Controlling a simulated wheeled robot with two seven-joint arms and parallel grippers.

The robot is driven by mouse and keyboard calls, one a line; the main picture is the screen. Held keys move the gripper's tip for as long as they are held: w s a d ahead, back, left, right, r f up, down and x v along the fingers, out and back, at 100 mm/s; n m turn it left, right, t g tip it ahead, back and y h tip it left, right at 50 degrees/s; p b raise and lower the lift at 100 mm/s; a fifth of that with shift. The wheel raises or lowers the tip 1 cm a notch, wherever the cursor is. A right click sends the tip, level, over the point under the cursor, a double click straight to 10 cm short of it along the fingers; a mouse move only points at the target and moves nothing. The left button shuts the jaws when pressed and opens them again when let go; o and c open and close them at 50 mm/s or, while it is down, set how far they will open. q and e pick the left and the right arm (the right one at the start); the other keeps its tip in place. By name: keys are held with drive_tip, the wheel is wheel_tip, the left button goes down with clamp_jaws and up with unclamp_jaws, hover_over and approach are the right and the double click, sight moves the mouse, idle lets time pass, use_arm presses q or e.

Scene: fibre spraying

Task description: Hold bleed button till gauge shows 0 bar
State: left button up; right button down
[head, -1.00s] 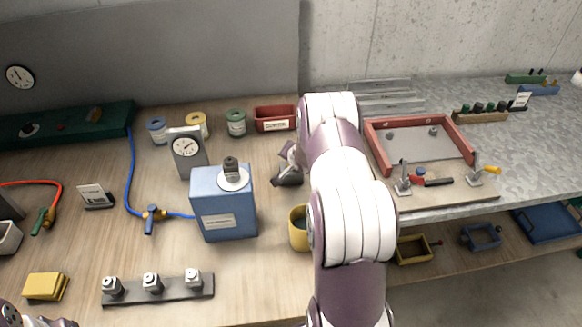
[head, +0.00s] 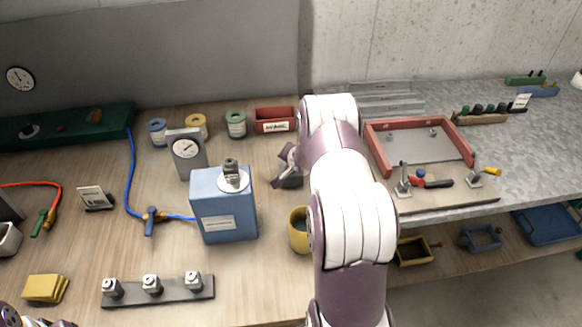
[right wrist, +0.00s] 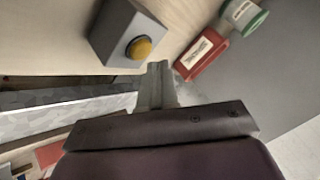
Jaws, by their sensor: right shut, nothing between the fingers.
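A yellow button (right wrist: 139,47) sits on a grey box (right wrist: 122,30) in the right wrist view. My right gripper (right wrist: 157,68) is shut and empty, its fingertips close beside the button in that view; I cannot tell whether they touch it. In the head view my right gripper (head: 286,156) shows only in part, left of my arm, and the button face is not visible. A round dial gauge (head: 186,147) on a grey stand is behind the blue box; its reading is too small to tell. A piece of my left gripper (head: 38,322) shows at the bottom left corner.
A blue box (head: 222,218) with a hose stands left of my right arm, with a yellow mug (head: 300,238) near it. A red bin (head: 275,120) and spools (head: 236,123) stand behind. A round wall dial (head: 20,77) hangs at far left.

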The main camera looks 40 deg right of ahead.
drive_tip(key=shift+f, duration=0.1)
idle(0.7)
drive_tip(key=shift+f, duration=0.35)
drive_tip(key=shift+f+b, duration=0.45)
drive_tip(key=shift+b, duration=0.1)
idle(0.5)
drive_tip(key=shift+r, duration=0.1)
idle(3.2)
drive_tip(key=shift+r+p, duration=0.8)
drive_tip(key=shift+p, duration=0.05)
wheel_tip(320, 180, up, 5)
drive_tip(key=p, duration=0.4)
drive_tip(key=shift+p, duration=0.3)
